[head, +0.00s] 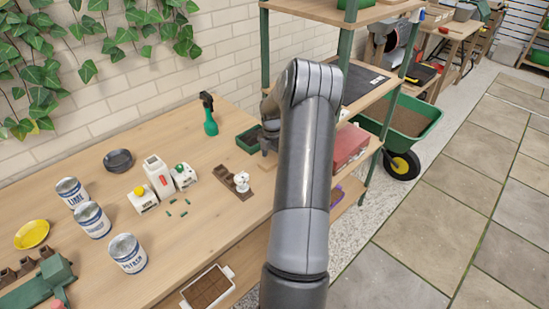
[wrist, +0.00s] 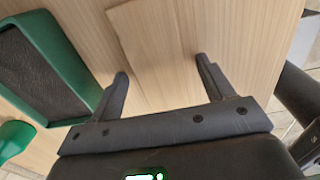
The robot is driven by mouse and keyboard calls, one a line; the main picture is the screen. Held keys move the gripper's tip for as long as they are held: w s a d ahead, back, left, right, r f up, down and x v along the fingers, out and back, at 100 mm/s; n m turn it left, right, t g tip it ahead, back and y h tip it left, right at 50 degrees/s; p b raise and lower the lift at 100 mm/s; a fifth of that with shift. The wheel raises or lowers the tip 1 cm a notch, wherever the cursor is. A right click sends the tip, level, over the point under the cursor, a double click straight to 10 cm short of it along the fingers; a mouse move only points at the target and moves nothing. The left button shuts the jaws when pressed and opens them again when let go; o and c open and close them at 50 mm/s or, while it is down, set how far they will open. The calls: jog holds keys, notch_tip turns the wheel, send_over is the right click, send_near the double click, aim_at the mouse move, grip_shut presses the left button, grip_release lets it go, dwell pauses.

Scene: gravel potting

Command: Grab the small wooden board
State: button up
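The small wooden board (wrist: 155,45) shows in the wrist view as a thin, pale panel lying on the bench. Its wood nearly matches the bench top, and only its left edge and a corner stand out clearly. My gripper (wrist: 162,68) is open, its two dark fingers spread over the board with nothing seen between them. I cannot tell whether the fingertips touch it.
A green tray with dark contents (wrist: 47,62) lies left of my gripper, and a green spray bottle (head: 210,123) stands farther left. A green-posted shelf (head: 371,90) rises close to my arm. The bench (head: 190,235) has free room at the front.

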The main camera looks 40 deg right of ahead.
jog(key=c, duration=1.1)
jog(key=shift+r, duration=0.15)
